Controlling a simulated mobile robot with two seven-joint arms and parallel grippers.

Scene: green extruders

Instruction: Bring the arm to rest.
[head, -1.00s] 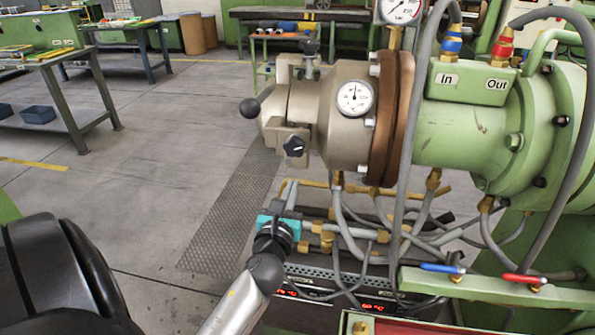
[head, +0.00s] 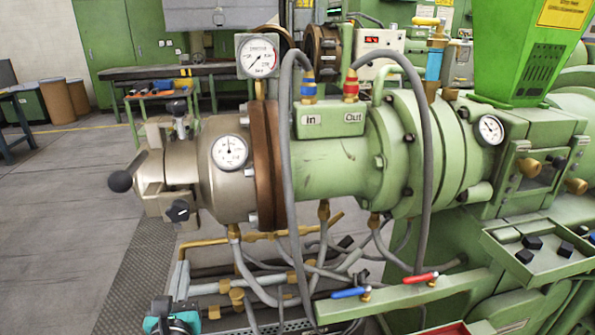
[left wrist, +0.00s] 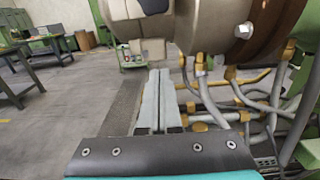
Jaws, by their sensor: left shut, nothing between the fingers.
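My left gripper (head: 180,272) shows at the bottom left of the head view, with its teal body cut by the lower edge. In the left wrist view its two grey fingers (left wrist: 158,98) lie side by side, shut with nothing between them. It is below the metal die head (head: 185,165) of the green extruder (head: 345,165) and beside its hoses, apparently apart from them. The die head shows at the top of the left wrist view (left wrist: 210,25). Most of the left arm is out of the head view. My right gripper is not in view.
Grey hoses (head: 285,170) and brass fittings (head: 236,296) hang under the extruder, close to the gripper's right. A blue-handled valve (head: 348,293) and a red-handled valve (head: 421,278) sit on a green rail. Open floor (head: 60,220) lies left. Workbenches stand behind.

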